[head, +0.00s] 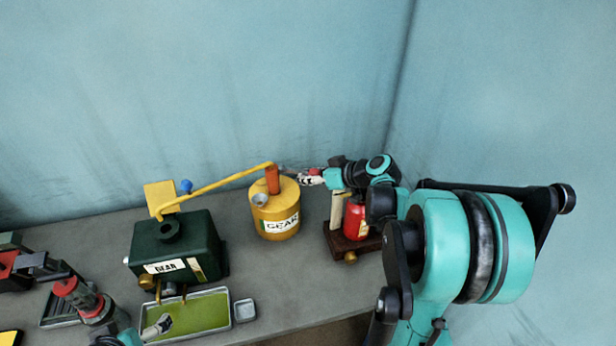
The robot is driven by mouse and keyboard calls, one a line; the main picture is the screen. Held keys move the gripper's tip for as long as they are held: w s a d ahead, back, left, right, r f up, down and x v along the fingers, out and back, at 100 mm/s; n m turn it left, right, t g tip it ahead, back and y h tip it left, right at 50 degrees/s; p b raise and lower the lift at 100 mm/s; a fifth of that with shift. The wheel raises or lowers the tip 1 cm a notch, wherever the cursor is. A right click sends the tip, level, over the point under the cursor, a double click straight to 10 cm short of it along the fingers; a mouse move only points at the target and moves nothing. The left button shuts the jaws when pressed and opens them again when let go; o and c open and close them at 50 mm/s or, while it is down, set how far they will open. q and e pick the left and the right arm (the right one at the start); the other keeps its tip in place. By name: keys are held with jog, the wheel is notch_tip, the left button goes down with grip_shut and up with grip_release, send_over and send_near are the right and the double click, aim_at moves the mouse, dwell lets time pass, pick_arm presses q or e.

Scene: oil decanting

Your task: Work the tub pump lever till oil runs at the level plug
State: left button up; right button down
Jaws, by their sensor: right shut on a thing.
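The yellow tub (276,222), labelled GEAR, stands upright mid-bench, with an orange-brown upright part (273,180) on top. A long yellow pipe (222,185) runs from it to above the dark green gearbox (172,237). My right gripper (309,180) is beside the tub's top, shut on what looks like the red-ended pump lever (315,171); the fingers mostly hide it. Brass fittings (147,282) sit low on the gearbox front; which is the level plug, and whether oil runs there, I cannot tell.
A green-floored tray (230,318) lies below the gearbox, with a small grey dish (245,310) beside it. A red bottle (357,218) stands on a brown block (338,240) at right. The bench front centre is clear.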

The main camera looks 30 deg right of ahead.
jog(key=shift+w+a+r, duration=0.1)
jog(key=shift+a+r, duration=0.05)
jog(key=shift+a, duration=0.05)
jog(key=c, duration=1.1)
grip_release()
jog(key=shift+a, duration=0.1)
jog(key=shift+s+d+r, duration=0.2)
jog(key=shift+s+d, duration=0.15)
jog(key=shift+s, duration=0.05)
jog(key=v, duration=1.1)
jog(key=shift+a, duration=0.2)
jog(key=shift+r, duration=0.1)
